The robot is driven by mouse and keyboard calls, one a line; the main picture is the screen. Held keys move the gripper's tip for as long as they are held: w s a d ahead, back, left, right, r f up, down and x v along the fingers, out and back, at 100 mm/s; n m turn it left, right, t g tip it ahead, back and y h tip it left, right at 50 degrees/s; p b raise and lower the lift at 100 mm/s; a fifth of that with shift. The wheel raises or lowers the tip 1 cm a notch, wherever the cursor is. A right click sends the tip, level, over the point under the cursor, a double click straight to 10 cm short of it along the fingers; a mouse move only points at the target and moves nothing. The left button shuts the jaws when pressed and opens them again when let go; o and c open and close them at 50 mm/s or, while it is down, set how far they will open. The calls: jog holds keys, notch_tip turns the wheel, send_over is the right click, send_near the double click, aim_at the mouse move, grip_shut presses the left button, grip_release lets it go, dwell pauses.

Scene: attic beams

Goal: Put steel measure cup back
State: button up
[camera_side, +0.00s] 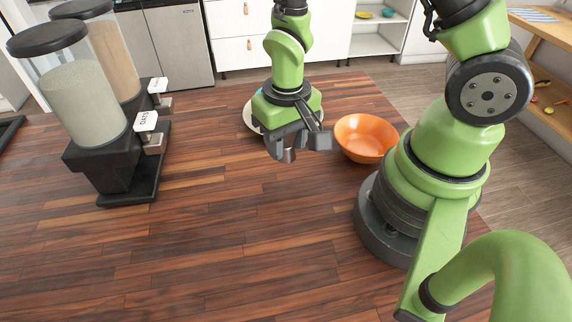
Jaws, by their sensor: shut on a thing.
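My gripper (304,146) is above the wooden table near its far side, just left of the orange bowl. It is shut on the steel measure cup (288,155), a small grey metal cup that shows below the fingers. Part of the cup is hidden by the fingers. A pale round plate (248,113) lies behind my gripper and is mostly covered by it. I cannot tell how high the cup is above the table.
An orange bowl (366,137) stands between my gripper and my base. Two dispensers with black lids stand at the left, the front one (84,105) labelled oats and filled with pale grain. The wooden table (230,235) is clear in front.

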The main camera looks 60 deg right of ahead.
aim_at(286, 178)
jog(key=shift+d+f, duration=0.1)
jog(key=shift+f, duration=1.05)
jog(key=shift+f, duration=1.8)
jog(key=o, duration=0.9)
jog(key=shift+f, duration=0.15)
jog(key=shift+o, duration=0.2)
